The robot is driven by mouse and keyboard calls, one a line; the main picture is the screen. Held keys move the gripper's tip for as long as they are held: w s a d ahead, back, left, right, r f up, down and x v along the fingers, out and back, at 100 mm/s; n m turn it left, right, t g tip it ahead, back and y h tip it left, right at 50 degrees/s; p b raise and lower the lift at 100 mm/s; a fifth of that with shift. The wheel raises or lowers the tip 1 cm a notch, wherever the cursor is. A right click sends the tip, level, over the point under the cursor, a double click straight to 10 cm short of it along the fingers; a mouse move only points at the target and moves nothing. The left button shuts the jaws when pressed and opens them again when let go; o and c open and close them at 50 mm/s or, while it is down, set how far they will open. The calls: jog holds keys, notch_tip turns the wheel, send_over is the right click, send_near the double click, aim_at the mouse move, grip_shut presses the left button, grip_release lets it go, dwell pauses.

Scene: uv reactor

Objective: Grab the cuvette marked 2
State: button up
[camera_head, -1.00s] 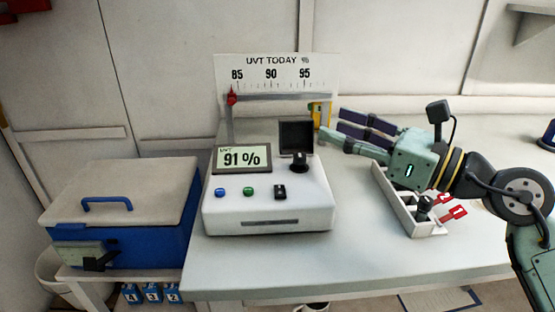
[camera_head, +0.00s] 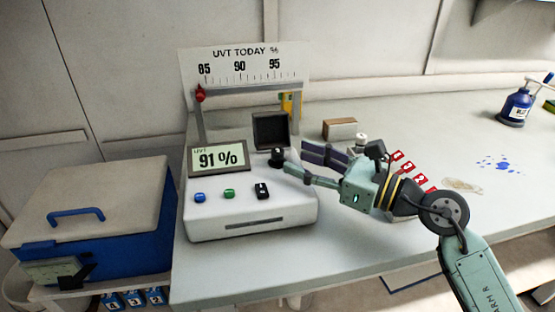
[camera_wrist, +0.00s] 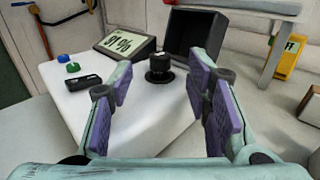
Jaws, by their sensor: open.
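My gripper (camera_head: 294,160) is open and empty, its fingers pointing left at the white UVT reader (camera_head: 250,208). A black capped piece (camera_head: 277,157) stands on the reader before its raised dark lid (camera_head: 271,131). In the wrist view, this piece (camera_wrist: 160,68) appears between my open fingers (camera_wrist: 160,88), a little beyond their tips. I see no number on it. Several red tags stand behind my wrist; one red tag (camera_head: 420,178) seems to read 2. What the tags are fixed to is mostly hidden by my arm.
A blue box with a grey lid (camera_head: 85,215) stands left of the reader. The UVT scale board (camera_head: 243,65) rises behind it. A small brown box (camera_head: 340,128) lies behind my gripper. A blue bottle (camera_head: 516,106) stands far right, near blue spots on the bench.

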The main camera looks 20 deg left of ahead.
aim_at(278, 151)
jog(key=a+p, duration=0.1)
jog(key=a, duration=0.2)
jog(key=w+a+p, duration=0.1)
jog(key=a+p, duration=0.1)
jog(key=shift+a+r, duration=0.15)
jog(key=shift+a, duration=0.25)
jog(key=shift+w+a, duration=0.1)
jog(key=shift+a, duration=0.1)
jog(key=shift+c, duration=0.2)
grip_shut()
